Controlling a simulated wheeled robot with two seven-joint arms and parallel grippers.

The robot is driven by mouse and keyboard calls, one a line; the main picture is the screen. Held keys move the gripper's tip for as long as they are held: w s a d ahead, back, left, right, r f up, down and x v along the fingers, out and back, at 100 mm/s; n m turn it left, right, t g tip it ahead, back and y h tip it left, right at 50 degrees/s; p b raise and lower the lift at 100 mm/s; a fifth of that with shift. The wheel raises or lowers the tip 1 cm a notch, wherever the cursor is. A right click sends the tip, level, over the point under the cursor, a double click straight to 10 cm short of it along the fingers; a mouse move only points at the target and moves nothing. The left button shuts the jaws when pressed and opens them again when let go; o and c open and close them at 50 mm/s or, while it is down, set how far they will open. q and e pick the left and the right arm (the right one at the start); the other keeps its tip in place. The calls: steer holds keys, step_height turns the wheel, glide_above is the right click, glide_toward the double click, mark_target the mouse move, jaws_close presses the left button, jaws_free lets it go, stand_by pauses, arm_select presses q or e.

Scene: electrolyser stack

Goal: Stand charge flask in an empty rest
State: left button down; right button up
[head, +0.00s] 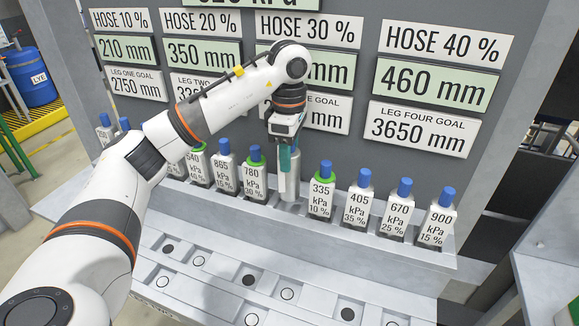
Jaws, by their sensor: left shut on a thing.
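My left gripper (286,158) is upright over the row of flasks, in the gap between the 780 kPa flask (254,174) and the 335 kPa flask (321,191). It is shut on a pale grey flask-like body (290,188), mostly hidden by the fingers; no label on it can be read. Its lower end is at the shelf (390,240); whether it is seated there I cannot tell. The 405 kPa (358,206), 670 kPa (399,216) and 900 kPa (436,226) flasks stand to the right. My right gripper is not in view.
The 865 kPa (224,171) and 540 kPa (196,165) flasks stand left; others are partly behind my arm. A lower stepped panel (320,297) has dark and pale round spots. A sign wall (365,60) rises close behind. A blue barrel (30,78) stands far left.

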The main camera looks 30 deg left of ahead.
arm_select(q)
step_height(320, 180, down, 4)
steer(key=shift+s+r+p, duration=0.1)
steer(key=shift+r+p, duration=0.1)
steer(key=shift+p, duration=0.5)
steer(key=shift+f+p, duration=0.15)
steer(key=shift+p, duration=0.15)
steer(key=shift+w+f, duration=0.2)
steer(key=shift+w, duration=0.05)
steer(key=shift+f, duration=0.1)
steer(key=shift+f+b, duration=0.15)
steer(key=shift+b, duration=0.15)
steer(key=c, duration=0.8)
jaws_free()
steer(key=shift+o, duration=0.2)
steer(key=shift+s, duration=0.1)
